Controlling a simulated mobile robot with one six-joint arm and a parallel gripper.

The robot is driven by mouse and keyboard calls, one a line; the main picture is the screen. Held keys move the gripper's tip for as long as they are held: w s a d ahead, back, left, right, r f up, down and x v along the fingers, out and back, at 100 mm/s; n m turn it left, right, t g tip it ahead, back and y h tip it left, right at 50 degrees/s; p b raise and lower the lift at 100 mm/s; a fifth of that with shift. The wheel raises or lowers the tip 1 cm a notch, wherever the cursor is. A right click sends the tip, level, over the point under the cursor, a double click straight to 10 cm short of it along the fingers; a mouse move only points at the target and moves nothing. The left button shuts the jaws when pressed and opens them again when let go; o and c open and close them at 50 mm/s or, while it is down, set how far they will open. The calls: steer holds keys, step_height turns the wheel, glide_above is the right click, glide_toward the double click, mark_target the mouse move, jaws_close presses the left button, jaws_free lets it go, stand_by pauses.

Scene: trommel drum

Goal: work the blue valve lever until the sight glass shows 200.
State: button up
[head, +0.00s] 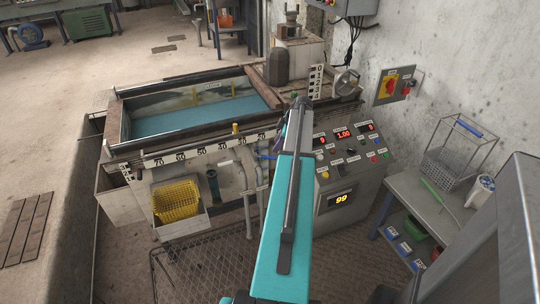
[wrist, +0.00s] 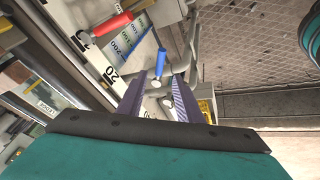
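In the wrist view the blue valve lever (wrist: 161,64) stands out from a metal valve body on the pipework. My gripper (wrist: 157,80) is open, its two purple-grey fingers apart on either side of the lever's lower end. I cannot tell whether either finger touches it. The liquid level is not readable.
The trough (head: 195,118) of blue water has a numbered rail along its front. A control panel (head: 350,150) with red displays stands right of my arm; a yellow display (head: 341,199) reads 99. A yellow basket (head: 176,200) hangs at the front. Mesh flooring lies below.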

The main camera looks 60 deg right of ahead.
mark_target(270, 157)
steer(key=x, duration=0.9)
steer(key=shift+f, duration=0.15)
jaws_close()
steer(key=shift+w+a, duration=0.1)
steer(key=shift+a, duration=0.1)
steer(key=shift+d, duration=0.1)
